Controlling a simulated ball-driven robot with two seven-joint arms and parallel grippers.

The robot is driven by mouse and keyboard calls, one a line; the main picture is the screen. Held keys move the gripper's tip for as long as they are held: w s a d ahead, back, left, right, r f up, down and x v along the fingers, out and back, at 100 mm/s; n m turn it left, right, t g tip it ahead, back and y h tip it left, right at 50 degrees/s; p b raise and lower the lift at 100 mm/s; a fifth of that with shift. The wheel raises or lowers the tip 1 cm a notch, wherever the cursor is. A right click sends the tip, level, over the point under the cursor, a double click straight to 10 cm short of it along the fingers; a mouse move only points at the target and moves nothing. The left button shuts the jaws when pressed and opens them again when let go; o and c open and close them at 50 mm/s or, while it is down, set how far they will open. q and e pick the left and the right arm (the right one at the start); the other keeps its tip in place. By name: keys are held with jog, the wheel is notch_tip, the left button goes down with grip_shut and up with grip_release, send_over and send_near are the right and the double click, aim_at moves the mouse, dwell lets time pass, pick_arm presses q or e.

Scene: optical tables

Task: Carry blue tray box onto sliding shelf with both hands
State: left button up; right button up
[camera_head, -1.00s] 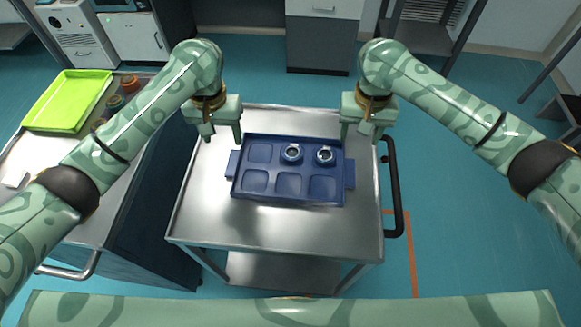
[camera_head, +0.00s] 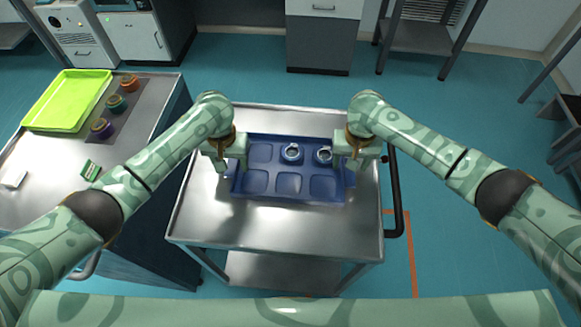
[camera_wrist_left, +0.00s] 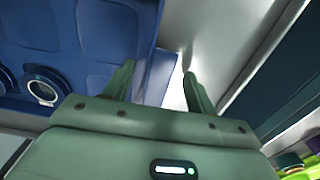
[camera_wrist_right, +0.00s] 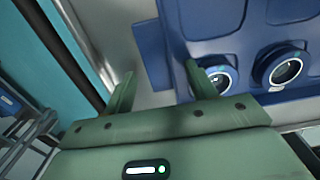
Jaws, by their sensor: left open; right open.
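The blue tray box (camera_head: 262,183) lies flat on the top of a steel cart (camera_head: 210,220) in the head view. It has several square compartments and a side tab at each end. Two round ring-like parts (camera_head: 292,152) sit in its back row. My left gripper (camera_head: 232,167) is open over the tray's left end; in the left wrist view its fingers (camera_wrist_left: 158,82) stand on either side of the left tab (camera_wrist_left: 158,78). My right gripper (camera_head: 352,165) is open at the right end; its fingers (camera_wrist_right: 160,85) are around the right tab (camera_wrist_right: 152,55). I cannot make out a sliding shelf.
A bench at left holds a lime green tray (camera_head: 68,100), several small coloured jars (camera_head: 116,103) and a small green box (camera_head: 91,170). The cart has a black handle (camera_head: 395,190) at right. The cart top in front of the tray is clear.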

pick_arm(q)
jog(key=c, duration=1.2)
pick_arm(e)
jog(key=c, duration=1.2)
pick_arm(q)
jog(key=shift+r, duration=0.15)
pick_arm(e)
jog(key=shift+r, duration=0.15)
